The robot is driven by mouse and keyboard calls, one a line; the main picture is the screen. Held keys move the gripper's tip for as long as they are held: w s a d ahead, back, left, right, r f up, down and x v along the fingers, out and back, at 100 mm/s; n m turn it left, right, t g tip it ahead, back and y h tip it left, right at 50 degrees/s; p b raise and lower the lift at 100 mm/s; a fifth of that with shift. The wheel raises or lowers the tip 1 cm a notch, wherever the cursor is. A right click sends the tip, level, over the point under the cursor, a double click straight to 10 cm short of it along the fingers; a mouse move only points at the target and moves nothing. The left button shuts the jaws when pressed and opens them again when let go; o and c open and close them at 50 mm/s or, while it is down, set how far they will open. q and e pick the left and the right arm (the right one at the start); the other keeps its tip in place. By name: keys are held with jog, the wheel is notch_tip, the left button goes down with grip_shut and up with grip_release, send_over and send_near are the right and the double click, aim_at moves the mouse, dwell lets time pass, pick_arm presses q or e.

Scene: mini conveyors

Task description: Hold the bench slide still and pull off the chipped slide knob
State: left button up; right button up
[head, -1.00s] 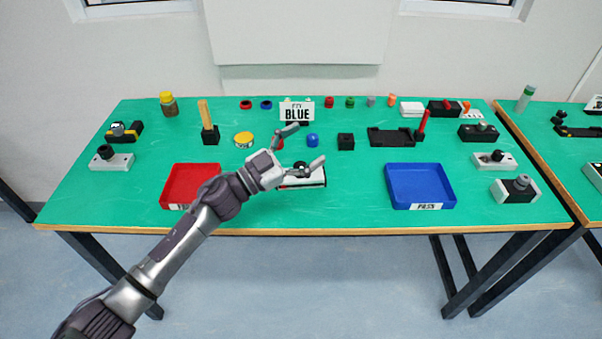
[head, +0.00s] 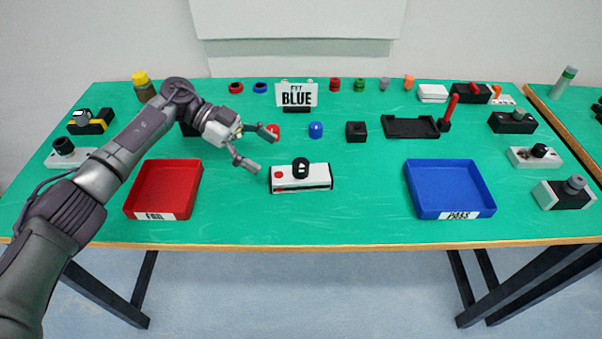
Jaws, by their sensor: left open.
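The bench slide (head: 316,180), a white block with a dark lower edge and a red dot, lies at the front middle of the green table in the head view. A black slide knob (head: 301,166) with a light mark stands on top of it. My left gripper (head: 266,151) is open and empty, to the upper left of the slide and apart from it. Its fingers point right. My right gripper is not in view.
A red FAIL tray (head: 131,203) is left of the slide and a blue PASS tray (head: 411,203) is right. Behind stand a BLUE sign (head: 297,96), red and blue caps (head: 316,130), a black block (head: 356,132) and a black tray (head: 405,127). Green surface between slide and blue tray is clear.

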aim_at(291, 172)
pick_arm(q)
jog(key=x, duration=0.4)
jog(key=shift+s+d+b, duration=0.1)
jog(key=shift+b, duration=0.25)
jog(key=x, duration=0.3)
jog(key=shift+p, duration=0.4)
jog(key=shift+x, duration=0.85)
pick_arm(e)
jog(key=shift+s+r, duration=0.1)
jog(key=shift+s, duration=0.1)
pick_arm(q)
jog(key=shift+c, duration=0.3)
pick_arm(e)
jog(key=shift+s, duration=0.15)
pick_arm(q)
jog(key=c, duration=0.5)
jog(key=shift+c, duration=0.3)
jog(key=shift+s+f, duration=0.15)
jog(key=shift+f, duration=0.15)
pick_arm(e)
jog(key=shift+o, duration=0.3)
